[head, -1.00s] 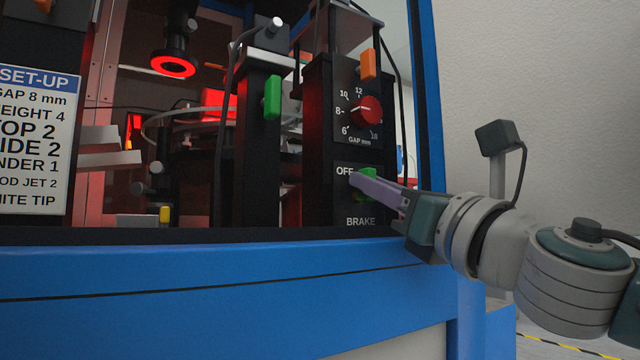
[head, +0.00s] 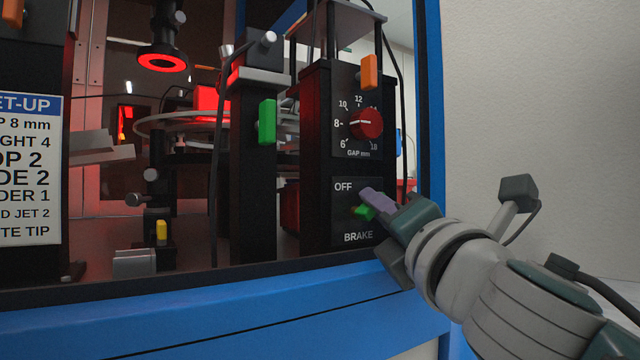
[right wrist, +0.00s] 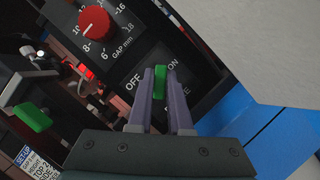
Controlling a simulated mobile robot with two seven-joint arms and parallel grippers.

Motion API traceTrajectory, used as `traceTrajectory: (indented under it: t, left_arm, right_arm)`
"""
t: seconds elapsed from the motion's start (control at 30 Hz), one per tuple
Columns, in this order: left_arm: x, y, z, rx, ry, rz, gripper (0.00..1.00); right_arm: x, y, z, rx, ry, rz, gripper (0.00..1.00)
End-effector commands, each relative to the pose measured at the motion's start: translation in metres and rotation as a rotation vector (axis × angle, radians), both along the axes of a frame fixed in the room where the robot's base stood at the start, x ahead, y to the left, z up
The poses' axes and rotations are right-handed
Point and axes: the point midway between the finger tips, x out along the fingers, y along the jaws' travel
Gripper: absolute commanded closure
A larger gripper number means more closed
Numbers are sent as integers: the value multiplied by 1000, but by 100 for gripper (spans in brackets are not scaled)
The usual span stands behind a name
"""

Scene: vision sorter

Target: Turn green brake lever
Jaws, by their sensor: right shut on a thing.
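The green brake lever (head: 363,212) is on the black BRAKE panel (head: 345,210) below the gap dial. My right gripper (head: 372,195) reaches in from the lower right, its purple fingers at the lever and hiding part of it in the head view. In the right wrist view the green lever (right wrist: 159,82) stands between the two purple fingers of the gripper (right wrist: 160,88), which are shut on it. OFF shows at the panel's upper left; the ON label shows in the wrist view, to the right of the lever. The exact lever angle is partly hidden. My left gripper is not in view.
A red gap dial (head: 366,124) and an orange tab (head: 370,72) sit above the brake panel. A green handle (head: 267,122) is on the post to the left. The blue frame (head: 432,110) stands close to the right of the panel.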

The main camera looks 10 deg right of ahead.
Motion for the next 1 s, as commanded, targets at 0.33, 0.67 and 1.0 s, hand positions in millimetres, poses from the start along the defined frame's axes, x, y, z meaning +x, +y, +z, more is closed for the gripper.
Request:
traceTrajectory:
  t: [0.33, 0.67, 1.0]
  left_arm:
    - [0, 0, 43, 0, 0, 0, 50]
    - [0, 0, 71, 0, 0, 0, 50]
    - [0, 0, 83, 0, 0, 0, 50]
  right_arm:
    - [0, -1, 1, 308, 115, -1, 100]
    - [1, -2, -3, 533, 196, -2, 100]
    - [1, -3, -7, 644, 235, -1, 100]
